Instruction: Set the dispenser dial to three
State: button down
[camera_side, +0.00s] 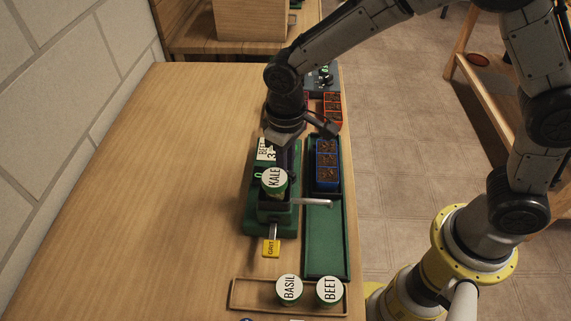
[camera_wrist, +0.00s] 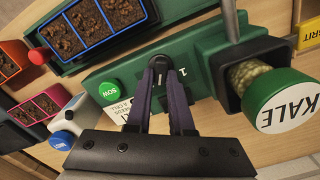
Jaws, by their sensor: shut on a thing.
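The green seed dispenser (camera_side: 258,217) stands on the bench and also fills the middle of the wrist view (camera_wrist: 135,75). My gripper (camera_wrist: 162,66) is shut on the dispenser dial, which is mostly hidden between the fingers. A white numeral 1 shows just right of the fingertips, and a second numeral shows beside the left finger; where the dial points cannot be told. In the side view my gripper (camera_side: 284,143) is over the back of the dispenser, its fingertips hidden. A card (camera_side: 266,149) behind it reads BEET 3. A green SOW button (camera_wrist: 108,93) is left of the fingers.
A blue soil-filled cell tray (camera_side: 327,161) lies in the green channel (camera_side: 324,238) at right. BASIL (camera_side: 289,289) and BEET (camera_side: 329,290) jars stand in front.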

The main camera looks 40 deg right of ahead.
jog(key=shift+d+m, duration=0.1)
jog(key=shift+m, duration=1.9)
jog(key=shift+r, duration=0.1)
jog(key=c, duration=0.8)
grip_release()
notch_tip(320, 180, up, 14)
